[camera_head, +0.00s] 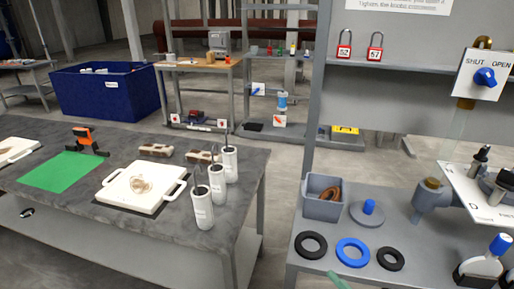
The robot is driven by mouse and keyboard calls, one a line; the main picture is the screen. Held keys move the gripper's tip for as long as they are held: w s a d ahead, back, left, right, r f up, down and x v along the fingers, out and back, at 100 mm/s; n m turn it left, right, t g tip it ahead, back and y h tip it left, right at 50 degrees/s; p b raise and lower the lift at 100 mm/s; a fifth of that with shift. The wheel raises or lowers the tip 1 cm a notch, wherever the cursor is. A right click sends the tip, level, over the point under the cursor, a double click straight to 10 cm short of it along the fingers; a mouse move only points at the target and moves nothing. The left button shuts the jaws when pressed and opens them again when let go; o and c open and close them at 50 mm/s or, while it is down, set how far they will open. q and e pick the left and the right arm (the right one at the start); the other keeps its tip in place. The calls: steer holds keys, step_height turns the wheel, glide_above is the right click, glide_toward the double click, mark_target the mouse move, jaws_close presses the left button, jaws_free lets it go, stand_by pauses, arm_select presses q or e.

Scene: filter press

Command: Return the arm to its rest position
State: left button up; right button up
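Neither of my grippers shows in the head view, and no part of either arm can be made out for sure. A grey worktable (120,222) fills the left, with a white handled tray (118,192) holding a tan patch, a green mat (64,171) and several white cylinders (203,208) at its right end. A grey bench (315,265) on the right carries two black rings (311,244), a blue ring (353,252) and a grey bin (323,197) with brown rings in it.
An orange and black tool (84,139) stands behind the mat. A valve with a SHUT/OPEN plate (486,75) hangs at upper right. A blue bin (105,92) stands behind. Open floor separates table and bench.

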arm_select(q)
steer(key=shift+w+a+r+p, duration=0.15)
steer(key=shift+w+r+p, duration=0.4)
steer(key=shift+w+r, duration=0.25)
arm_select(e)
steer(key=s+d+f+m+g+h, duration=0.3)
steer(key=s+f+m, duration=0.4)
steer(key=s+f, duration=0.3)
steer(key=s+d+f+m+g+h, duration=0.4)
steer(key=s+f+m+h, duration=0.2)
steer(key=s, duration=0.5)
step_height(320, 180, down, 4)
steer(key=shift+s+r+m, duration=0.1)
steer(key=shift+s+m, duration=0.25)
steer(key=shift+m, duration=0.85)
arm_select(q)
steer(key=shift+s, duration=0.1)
